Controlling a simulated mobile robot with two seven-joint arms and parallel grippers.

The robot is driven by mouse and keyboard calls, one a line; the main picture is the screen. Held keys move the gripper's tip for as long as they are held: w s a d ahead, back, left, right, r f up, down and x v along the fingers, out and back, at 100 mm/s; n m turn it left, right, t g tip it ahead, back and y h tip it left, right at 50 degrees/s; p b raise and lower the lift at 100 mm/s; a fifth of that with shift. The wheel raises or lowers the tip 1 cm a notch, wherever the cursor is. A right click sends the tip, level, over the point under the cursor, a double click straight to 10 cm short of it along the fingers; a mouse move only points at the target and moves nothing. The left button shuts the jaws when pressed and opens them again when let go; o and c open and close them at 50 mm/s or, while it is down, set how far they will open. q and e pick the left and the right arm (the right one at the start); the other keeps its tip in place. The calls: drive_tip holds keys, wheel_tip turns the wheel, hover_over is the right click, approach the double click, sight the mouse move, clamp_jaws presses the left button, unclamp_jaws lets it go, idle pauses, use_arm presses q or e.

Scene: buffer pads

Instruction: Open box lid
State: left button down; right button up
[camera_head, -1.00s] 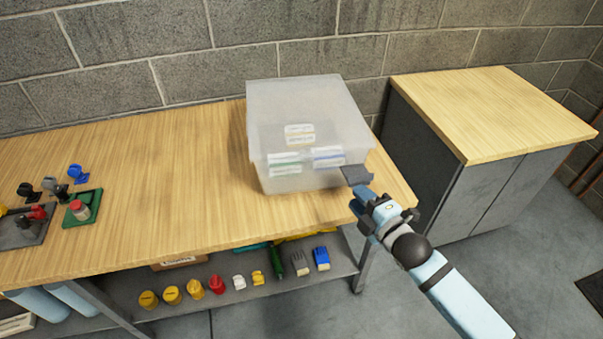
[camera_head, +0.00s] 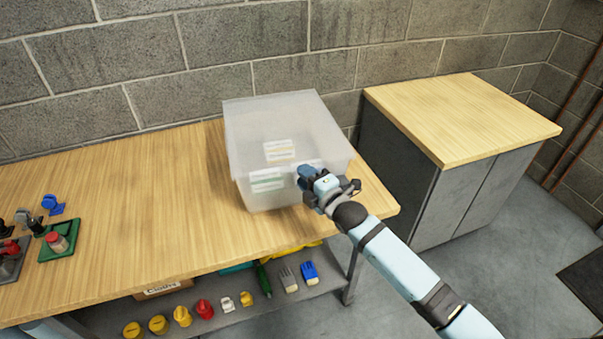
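A translucent plastic box (camera_head: 305,135) with a frosted lid (camera_head: 272,110) stands upright on the right part of the wooden workbench, and the lid looks closed. My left gripper is out of view.
The wooden workbench (camera_head: 120,200) is clear left of the box. Green and grey trays with small parts (camera_head: 60,240) lie at its left end. A cabinet with a wooden top (camera_head: 465,115) stands at right. A lower shelf (camera_head: 235,310) holds several small items. A block wall is behind.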

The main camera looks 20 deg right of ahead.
drive_tip(key=shift+x, duration=0.9)
drive_tip(key=shift+c, duration=0.5)
